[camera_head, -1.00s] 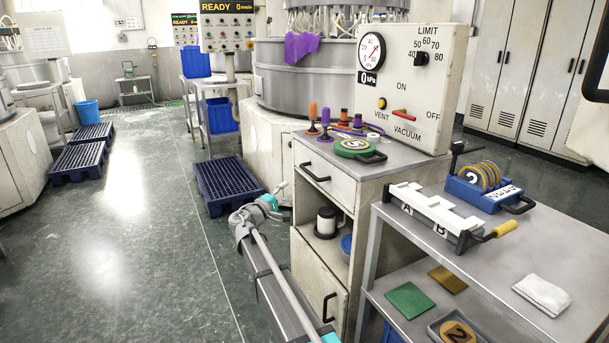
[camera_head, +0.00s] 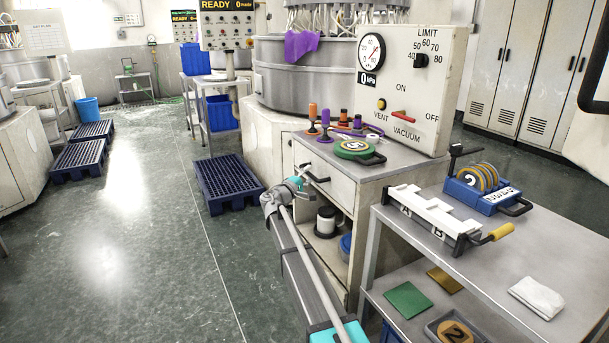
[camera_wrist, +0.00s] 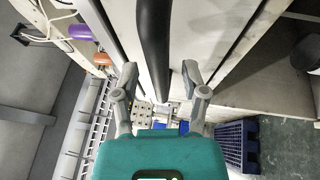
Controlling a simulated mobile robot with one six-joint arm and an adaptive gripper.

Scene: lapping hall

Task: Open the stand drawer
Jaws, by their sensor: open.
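The stand (camera_head: 376,182) is a pale cabinet with a grey top. Its drawer (camera_head: 338,196) has a white front, looks shut, and carries a dark bar handle (camera_head: 316,173). My gripper (camera_head: 300,178) is at the left end of that handle, in front of the drawer. In the wrist view, the dark handle (camera_wrist: 155,40) runs down between the two fingers of my gripper (camera_wrist: 160,84), which are apart on either side of it. I see no finger closed on it. My arm hides part of the stand's lower front.
On the stand top are a green disc (camera_head: 354,148), several coloured knobs and a vacuum panel (camera_head: 412,85). A grey table (camera_head: 480,240) is at right, a blue pallet (camera_head: 227,184) at left.

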